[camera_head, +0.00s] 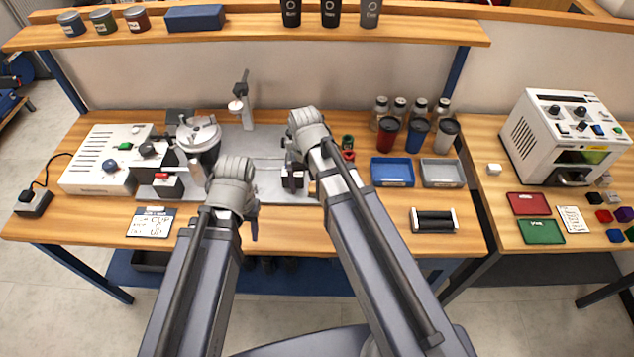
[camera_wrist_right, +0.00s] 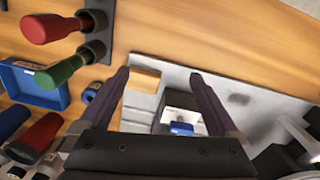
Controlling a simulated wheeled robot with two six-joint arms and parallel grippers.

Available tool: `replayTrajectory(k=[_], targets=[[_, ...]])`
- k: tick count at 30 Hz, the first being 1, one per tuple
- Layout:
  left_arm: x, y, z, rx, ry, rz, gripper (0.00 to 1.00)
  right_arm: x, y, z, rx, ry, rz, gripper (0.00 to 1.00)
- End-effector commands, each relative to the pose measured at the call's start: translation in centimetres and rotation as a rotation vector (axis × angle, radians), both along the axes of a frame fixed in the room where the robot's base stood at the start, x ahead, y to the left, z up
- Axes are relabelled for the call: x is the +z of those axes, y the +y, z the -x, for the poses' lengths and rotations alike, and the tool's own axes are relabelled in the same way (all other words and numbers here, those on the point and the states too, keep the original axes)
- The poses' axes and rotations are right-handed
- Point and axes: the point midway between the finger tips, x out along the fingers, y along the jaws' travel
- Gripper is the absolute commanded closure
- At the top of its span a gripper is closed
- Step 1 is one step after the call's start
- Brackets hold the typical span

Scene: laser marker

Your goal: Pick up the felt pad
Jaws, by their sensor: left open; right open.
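I cannot pick out the felt pad for certain. A small tan block (camera_wrist_right: 144,80) lies at the edge of the grey plate (camera_wrist_right: 240,93) in the right wrist view, between my fingers and nearer the left one. A pale block with a dark top and blue edge (camera_wrist_right: 183,112) is beside it. My right gripper (camera_wrist_right: 160,80) is open and empty above them. In the head view my right gripper (camera_head: 293,178) is over the right part of the grey plate (camera_head: 265,143). My left gripper (camera_head: 252,222) is open in front of the plate, mostly hidden by its wrist.
Red-handled (camera_wrist_right: 48,27) and green-handled (camera_wrist_right: 60,70) tools stand in a holder left of my right gripper. A blue tray (camera_head: 392,172), grey tray (camera_head: 442,172) and several cups are to the right. The white control box (camera_head: 105,165) and rotary fixture (camera_head: 198,135) stand at left.

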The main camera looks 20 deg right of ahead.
Motion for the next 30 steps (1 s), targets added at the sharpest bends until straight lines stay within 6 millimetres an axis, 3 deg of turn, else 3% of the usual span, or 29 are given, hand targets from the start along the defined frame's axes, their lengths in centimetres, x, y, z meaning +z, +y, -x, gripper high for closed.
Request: replayTrajectory(k=[1, 3, 7, 13, 21, 30], targets=[[0.5, 0.0, 0.0, 0.000, 0.000, 0.000, 0.50, 0.5, -1.2, -1.6, -0.055, -0.004, -0.009, 0.00], [0.6, 0.0, 0.0, 0.000, 0.000, 0.000, 0.50, 0.6, -2.4, -2.6, -0.111, -0.009, -0.018, 0.00], [0.7, 0.0, 0.0, 0.000, 0.000, 0.000, 0.50, 0.7, -3.5, -3.3, -0.159, -0.014, -0.025, 0.00], [0.2, 0.0, 0.0, 0.000, 0.000, 0.000, 0.50, 0.1, -3.5, -3.2, -0.163, -0.015, -0.026, 0.00], [-2.1, 0.0, 0.0, 0.000, 0.000, 0.000, 0.50, -2.1, -3.5, -3.2, -0.161, -0.015, -0.026, 0.00], [-2.6, 0.0, 0.0, 0.000, 0.000, 0.000, 0.50, -2.6, -3.4, -3.3, -0.160, -0.015, -0.026, 0.00]])
